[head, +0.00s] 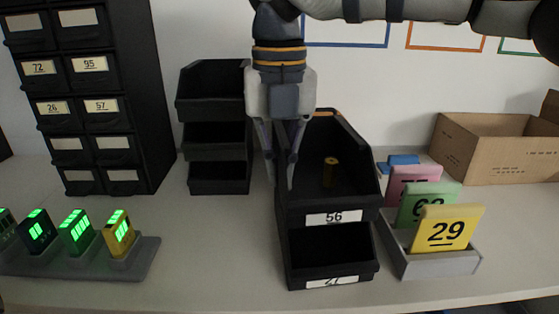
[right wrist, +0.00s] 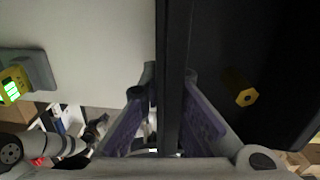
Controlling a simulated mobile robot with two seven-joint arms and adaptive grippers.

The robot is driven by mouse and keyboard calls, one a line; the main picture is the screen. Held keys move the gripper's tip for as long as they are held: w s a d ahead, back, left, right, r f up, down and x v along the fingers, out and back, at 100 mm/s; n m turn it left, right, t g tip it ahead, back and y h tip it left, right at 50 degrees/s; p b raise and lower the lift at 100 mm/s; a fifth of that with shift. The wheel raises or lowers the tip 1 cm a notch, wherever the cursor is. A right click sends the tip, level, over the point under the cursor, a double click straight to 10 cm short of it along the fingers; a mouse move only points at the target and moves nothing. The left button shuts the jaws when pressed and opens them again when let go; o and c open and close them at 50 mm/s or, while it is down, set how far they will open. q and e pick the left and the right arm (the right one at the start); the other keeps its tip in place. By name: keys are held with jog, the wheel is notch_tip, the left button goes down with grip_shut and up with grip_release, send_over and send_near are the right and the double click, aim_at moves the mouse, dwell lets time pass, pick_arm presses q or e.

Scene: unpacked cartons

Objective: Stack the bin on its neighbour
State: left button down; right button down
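A black bin labelled 56 (head: 334,217) is above a black bin labelled 27 or 21 (head: 331,281), its neighbour, with their fronts lined up. I cannot tell whether it rests fully. A small brass-coloured piece (head: 331,171) lies inside the upper bin and shows in the right wrist view (right wrist: 240,88). My right gripper (head: 280,183) comes down over the upper bin's left wall, one finger outside and one inside. In the right wrist view its fingertips (right wrist: 168,80) close on that wall (right wrist: 173,40). My left gripper is out of view.
A stack of black bins (head: 217,135) stands behind to the left, near a drawer cabinet (head: 95,100). A grey tray with numbered cards (head: 445,262) stands close on the right. A carton (head: 490,145) is behind it. Lit modules (head: 80,235) sit front left.

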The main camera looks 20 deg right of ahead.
jog(key=shift+f, duration=0.1)
jog(key=c, duration=1.7)
grip_release()
notch_tip(320, 180, up, 11)
jog(key=shift+r, duration=0.45)
